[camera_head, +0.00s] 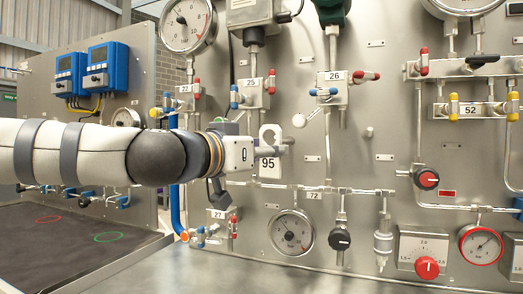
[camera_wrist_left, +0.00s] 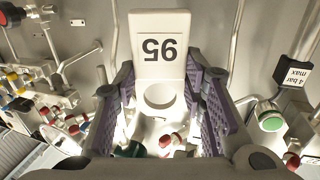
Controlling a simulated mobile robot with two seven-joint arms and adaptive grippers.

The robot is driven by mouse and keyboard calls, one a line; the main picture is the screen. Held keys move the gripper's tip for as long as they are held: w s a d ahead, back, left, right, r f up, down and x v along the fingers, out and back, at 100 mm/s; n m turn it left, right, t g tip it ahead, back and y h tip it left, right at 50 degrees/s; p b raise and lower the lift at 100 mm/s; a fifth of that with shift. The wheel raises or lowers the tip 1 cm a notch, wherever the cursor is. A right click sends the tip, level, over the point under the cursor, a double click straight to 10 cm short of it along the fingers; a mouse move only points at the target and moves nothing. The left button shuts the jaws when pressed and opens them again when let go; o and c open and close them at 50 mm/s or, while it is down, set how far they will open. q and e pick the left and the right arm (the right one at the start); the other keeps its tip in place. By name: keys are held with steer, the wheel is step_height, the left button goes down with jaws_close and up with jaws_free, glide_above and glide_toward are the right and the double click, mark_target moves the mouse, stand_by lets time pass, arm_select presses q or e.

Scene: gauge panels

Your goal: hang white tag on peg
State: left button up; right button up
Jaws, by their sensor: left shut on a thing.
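The white tag (camera_head: 269,171), marked 95, is upright in front of the panel in the head view. In the left wrist view the tag (camera_wrist_left: 161,75) appears upside down, with a round hole near the gripper. My left gripper (camera_head: 282,147) is shut on the tag, its purple-padded fingers (camera_wrist_left: 160,100) on either side of it. A pale round knob (camera_head: 299,120) and a small grey stub (camera_head: 369,132) stick out of the panel to the right of the tag. I cannot tell for certain which is the peg. My right gripper is not in view.
The steel panel (camera_head: 400,150) carries pipes, valves and gauges. A valve block marked 26 (camera_head: 333,90) is above right, and a pipe with a label 72 (camera_head: 313,196) runs below. A round gauge (camera_head: 291,232) is lower down.

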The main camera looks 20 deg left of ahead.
arm_select(q)
steer(key=w+f, duration=0.1)
steer(key=w, duration=0.7)
steer(key=shift+d+f, duration=0.15)
steer(key=shift+f, duration=0.05)
steer(key=shift+w+f, duration=0.1)
stand_by(0.6)
steer(key=o, duration=1)
steer(key=v, duration=1.2)
